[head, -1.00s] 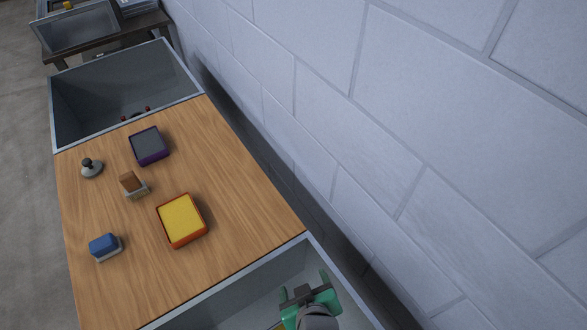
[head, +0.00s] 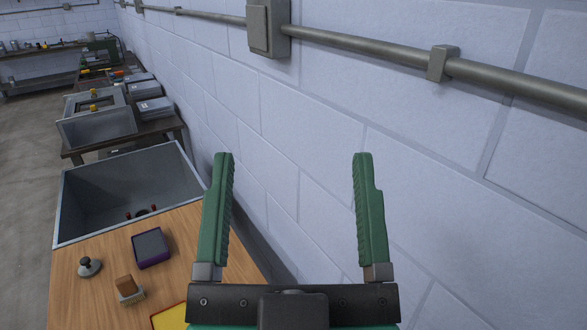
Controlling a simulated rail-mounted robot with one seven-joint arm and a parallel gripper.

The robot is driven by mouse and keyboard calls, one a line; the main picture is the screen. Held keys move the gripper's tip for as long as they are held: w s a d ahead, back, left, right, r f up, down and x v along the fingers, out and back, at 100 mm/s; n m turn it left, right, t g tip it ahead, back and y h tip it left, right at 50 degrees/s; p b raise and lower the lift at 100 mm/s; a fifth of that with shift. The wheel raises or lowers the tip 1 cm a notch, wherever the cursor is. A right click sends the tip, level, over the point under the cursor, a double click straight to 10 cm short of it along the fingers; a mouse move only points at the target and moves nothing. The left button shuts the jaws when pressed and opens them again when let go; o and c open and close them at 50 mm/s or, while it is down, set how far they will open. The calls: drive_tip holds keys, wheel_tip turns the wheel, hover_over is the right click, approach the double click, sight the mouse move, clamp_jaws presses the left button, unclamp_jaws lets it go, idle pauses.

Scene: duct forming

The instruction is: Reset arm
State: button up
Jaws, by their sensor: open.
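My gripper (head: 293,210) is close to the camera in the head view, with its two green fingers pointing up and spread wide apart. Nothing is between the fingers, only the block wall (head: 310,130) behind them. The gripper is raised in front of the wooden table (head: 195,245) and hides part of its right side.
On the table are a purple-rimmed grey box (head: 150,247), a grey knobbed object (head: 89,266), a brown-topped block (head: 128,288) and part of a yellow box (head: 170,318). A grey bin (head: 85,205) adjoins the far end. A pipe (head: 370,50) runs along the wall.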

wheel_tip(320, 180, up, 30)
drive_tip(key=p, duration=2.9)
drive_tip(key=shift+f, duration=0.2)
drive_tip(key=shift+a, duration=0.1)
